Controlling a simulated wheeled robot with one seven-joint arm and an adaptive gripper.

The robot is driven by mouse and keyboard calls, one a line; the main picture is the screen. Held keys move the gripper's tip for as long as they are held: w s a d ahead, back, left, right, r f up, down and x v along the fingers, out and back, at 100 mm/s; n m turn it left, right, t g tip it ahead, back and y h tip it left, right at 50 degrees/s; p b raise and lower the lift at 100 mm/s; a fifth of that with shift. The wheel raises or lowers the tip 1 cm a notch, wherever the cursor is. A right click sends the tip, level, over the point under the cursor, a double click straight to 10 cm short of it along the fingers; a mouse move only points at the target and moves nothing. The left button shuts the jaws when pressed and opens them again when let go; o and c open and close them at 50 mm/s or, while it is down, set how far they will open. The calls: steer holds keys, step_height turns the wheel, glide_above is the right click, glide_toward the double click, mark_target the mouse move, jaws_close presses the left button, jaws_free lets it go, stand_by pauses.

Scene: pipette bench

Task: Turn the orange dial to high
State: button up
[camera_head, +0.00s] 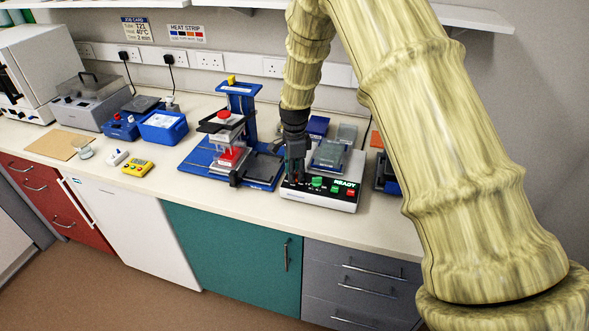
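A white bench device (322,202) with a black front panel stands on the counter right of centre. Its panel shows a lit READY display (343,183), a green control (318,182) and a red one (350,192). My gripper (294,176) points down over the left end of this panel, close to its surface. I cannot make out an orange dial; the gripper covers that end of the panel. The fingers are dark and small, so I cannot tell whether they are open or shut, or touching anything.
A blue stand (240,100) with a red-topped part is close left of my gripper. Grey and blue trays (329,155) sit behind the panel. A yellow timer (137,167) and blue boxes (163,127) are farther left. The counter front edge is clear.

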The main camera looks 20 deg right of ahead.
steer(key=shift+s+d, duration=0.1)
steer(key=shift+c, duration=0.3)
jaws_close()
steer(key=n+b, duration=0.1)
steer(key=n, duration=0.4)
steer(key=shift+n, duration=0.3)
steer(key=n, duration=0.5)
steer(key=shift+n+b, duration=0.3)
steer(key=shift+b, duration=0.05)
steer(key=n, duration=0.6)
steer(key=shift+r, duration=0.1)
steer(key=n, duration=0.6)
steer(key=shift+n, duration=0.3)
